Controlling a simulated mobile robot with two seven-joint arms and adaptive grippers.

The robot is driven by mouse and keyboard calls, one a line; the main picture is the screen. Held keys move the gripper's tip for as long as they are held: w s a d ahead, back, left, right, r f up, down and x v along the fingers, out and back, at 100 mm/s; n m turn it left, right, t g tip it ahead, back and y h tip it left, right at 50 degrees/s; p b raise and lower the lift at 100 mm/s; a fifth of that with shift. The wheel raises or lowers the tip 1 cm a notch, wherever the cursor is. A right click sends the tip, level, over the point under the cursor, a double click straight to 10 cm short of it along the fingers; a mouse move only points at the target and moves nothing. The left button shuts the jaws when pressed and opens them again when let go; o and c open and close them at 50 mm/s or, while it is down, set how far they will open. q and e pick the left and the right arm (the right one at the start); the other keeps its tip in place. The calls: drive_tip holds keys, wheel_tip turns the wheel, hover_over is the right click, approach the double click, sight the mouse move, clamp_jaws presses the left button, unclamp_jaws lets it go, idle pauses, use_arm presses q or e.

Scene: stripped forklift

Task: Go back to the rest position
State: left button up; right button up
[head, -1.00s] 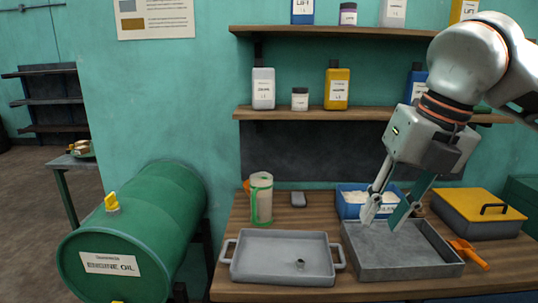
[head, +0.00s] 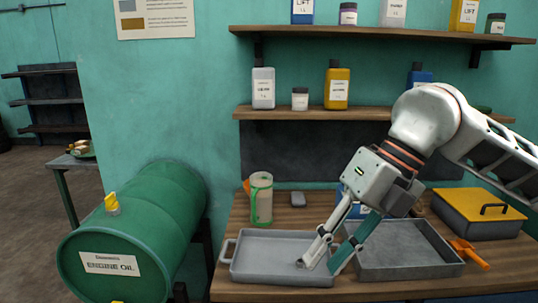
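My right gripper (head: 325,264) comes in from the right on my white arm. Its fingers are apart and point down over the right part of the grey two-handled tray (head: 262,263). I see nothing held between them. A small dark metal part (head: 300,264) in that tray is mostly hidden by the left fingertip; I cannot tell whether they touch. The tray's right handle is also hidden. My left gripper is not in view.
A second grey tray (head: 424,270) lies right of the first. A blue bin (head: 357,209) is partly hidden behind my gripper.

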drive_tip(key=s+a+r+g+y, duration=0.1)
drive_tip(key=s+a+g+y, duration=0.15)
drive_tip(key=a+y, duration=0.4)
drive_tip(key=s+a+g+y, duration=0.2)
drive_tip(key=a+g+y, duration=0.1)
drive_tip(key=a+y, duration=0.35)
drive_tip(key=w+d+f+m+t+y, duration=0.2)
drive_tip(key=w+d+m+t+y, duration=0.15)
drive_tip(key=w+m+t, duration=0.7)
drive_tip(key=w+d+f+m+t+h, duration=0.2)
drive_tip(key=d+f+m+t+h, duration=0.45)
drive_tip(key=f+m, duration=0.35)
drive_tip(key=w+d+f+m+t+h, duration=0.2)
drive_tip(key=d+f+m+t+h, duration=0.45)
drive_tip(key=f, duration=0.55)
drive_tip(key=s+d+f+m+g+h, duration=0.3)
drive_tip(key=s+f, duration=0.7)
drive_tip(key=f, duration=0.4)
drive_tip(key=s+d+f+m+g+h, duration=0.3)
drive_tip(key=s+d+f, duration=0.3)
drive_tip(key=f, duration=0.9)
drive_tip(key=s+m+h, duration=0.1)
drive_tip(key=s, duration=0.2)
drive_tip(key=shift+s+d+m+g, duration=0.15)
drive_tip(key=shift+s+m+g, duration=0.2)
drive_tip(key=shift+m+g, duration=0.05)
drive_tip(key=shift+h, duration=0.25)
